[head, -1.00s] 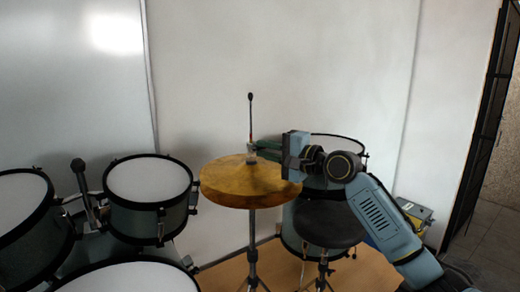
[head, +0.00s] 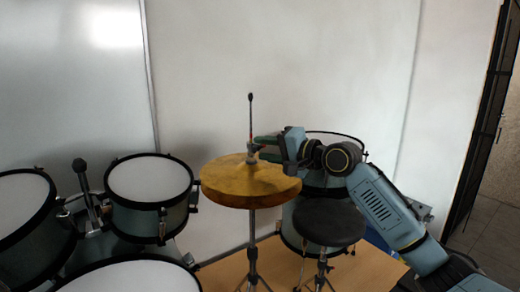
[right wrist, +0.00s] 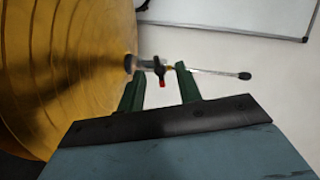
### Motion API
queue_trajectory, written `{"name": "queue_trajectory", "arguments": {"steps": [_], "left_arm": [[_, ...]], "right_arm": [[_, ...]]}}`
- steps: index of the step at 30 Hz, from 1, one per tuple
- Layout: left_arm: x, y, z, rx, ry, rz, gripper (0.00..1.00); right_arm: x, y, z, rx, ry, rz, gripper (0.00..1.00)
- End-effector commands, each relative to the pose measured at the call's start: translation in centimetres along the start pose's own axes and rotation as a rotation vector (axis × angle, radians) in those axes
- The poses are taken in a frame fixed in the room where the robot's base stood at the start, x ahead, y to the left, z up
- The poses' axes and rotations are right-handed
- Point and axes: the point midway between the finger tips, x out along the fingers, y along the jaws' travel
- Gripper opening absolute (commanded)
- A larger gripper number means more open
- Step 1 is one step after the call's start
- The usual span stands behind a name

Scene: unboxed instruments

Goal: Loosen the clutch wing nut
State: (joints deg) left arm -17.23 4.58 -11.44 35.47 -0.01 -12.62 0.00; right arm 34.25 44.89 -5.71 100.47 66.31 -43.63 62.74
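The hi-hat clutch (head: 252,150) sits on the thin upright rod (head: 250,112) above the golden cymbals (head: 240,186). In the right wrist view the clutch (right wrist: 147,65) lies sideways, with a small dark, red-tipped piece (right wrist: 161,77) that looks like the wing nut. My right gripper (head: 259,148) is at the clutch from the right, above the cymbals. In the wrist view its green fingers (right wrist: 160,74) are apart, with the red-tipped piece seen between their tips. I cannot tell whether they touch it. My left gripper is not in view.
A black stool (head: 328,222) and a floor drum stand under my right arm. A small tom (head: 149,180) and other drums fill the left. The cymbal edge is close below my right gripper. A pale wall (head: 330,60) is behind.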

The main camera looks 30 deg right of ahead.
Motion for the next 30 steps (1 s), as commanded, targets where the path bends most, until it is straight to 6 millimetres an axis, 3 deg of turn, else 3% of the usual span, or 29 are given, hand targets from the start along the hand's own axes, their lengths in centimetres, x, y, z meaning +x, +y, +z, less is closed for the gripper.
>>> {"name": "queue_trajectory", "arguments": {"steps": [5, 21, 30], "left_arm": [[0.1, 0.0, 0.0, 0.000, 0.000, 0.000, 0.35], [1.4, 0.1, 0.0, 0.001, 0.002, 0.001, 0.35], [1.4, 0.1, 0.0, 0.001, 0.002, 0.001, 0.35]], "right_arm": [[-0.6, 0.1, 0.0, 0.001, 0.001, 0.001, 0.35], [-5.7, 0.1, 0.0, 0.000, 0.000, 0.000, 0.35], [-6.0, 0.0, 0.0, 0.001, 0.000, 0.000, 0.35]]}}
